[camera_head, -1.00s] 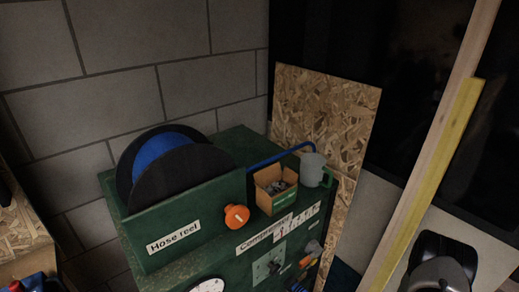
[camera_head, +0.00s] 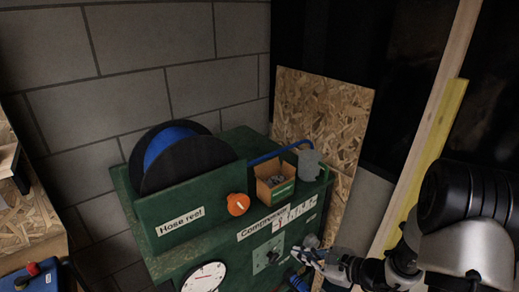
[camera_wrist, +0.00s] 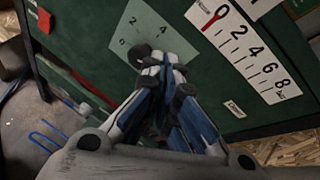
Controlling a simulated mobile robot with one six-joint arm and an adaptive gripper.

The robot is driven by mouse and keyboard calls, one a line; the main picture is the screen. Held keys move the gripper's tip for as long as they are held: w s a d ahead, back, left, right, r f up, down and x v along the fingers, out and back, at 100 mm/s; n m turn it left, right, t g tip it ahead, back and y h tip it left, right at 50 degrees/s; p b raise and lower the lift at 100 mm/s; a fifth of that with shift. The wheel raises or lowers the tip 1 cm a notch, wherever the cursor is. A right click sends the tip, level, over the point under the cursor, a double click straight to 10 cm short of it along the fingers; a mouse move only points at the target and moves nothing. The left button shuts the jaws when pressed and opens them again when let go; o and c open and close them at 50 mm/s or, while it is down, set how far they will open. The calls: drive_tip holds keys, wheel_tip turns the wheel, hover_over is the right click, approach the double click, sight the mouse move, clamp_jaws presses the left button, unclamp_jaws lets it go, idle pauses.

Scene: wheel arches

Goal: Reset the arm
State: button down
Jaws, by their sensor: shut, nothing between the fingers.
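My arm (camera_head: 440,235) reaches in from the right of the head view. My gripper (camera_head: 303,254) is shut and empty at the front of the green compressor cabinet (camera_head: 190,257), right of the grey dial plate (camera_head: 259,259). In the wrist view, the closed fingertips (camera_wrist: 163,65) overlap the numbered dial plate (camera_wrist: 127,24), close beside its dark knob (camera_wrist: 143,52). I cannot tell whether they touch the knob. A white scale with a red pointer (camera_wrist: 211,22) lies to the right of the fingers.
On the cabinet are the hose reel (camera_head: 180,158), an orange knob (camera_head: 237,204), an open box (camera_head: 274,183) and a grey mug (camera_head: 309,164). A round gauge (camera_head: 204,277) is on the front. Boards (camera_head: 428,150) lean at right. A chipboard panel (camera_head: 325,115) stands behind.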

drive_tip(key=s+a+r+n+g+h, duration=0.1)
drive_tip(key=s+a+r+n+g, duration=0.25)
drive_tip(key=s+r+n, duration=0.3)
drive_tip(key=s+a+r+n+g, duration=0.3)
drive_tip(key=s+a+r+n, duration=0.25)
drive_tip(key=s+r, duration=0.2)
drive_tip(key=s+d+r+n+t+h, duration=0.1)
drive_tip(key=s+d+r+n+h, duration=0.2)
drive_tip(key=s, duration=0.4)
drive_tip(key=s+d+r+n+t+h, duration=0.1)
drive_tip(key=s+d+r+n+h, duration=0.2)
drive_tip(key=s+d+n+h, duration=0.3)
drive_tip(key=shift+s+d+n+t, duration=0.35)
drive_tip(key=shift+s+d+n, duration=0.05)
drive_tip(key=shift+d, duration=0.45)
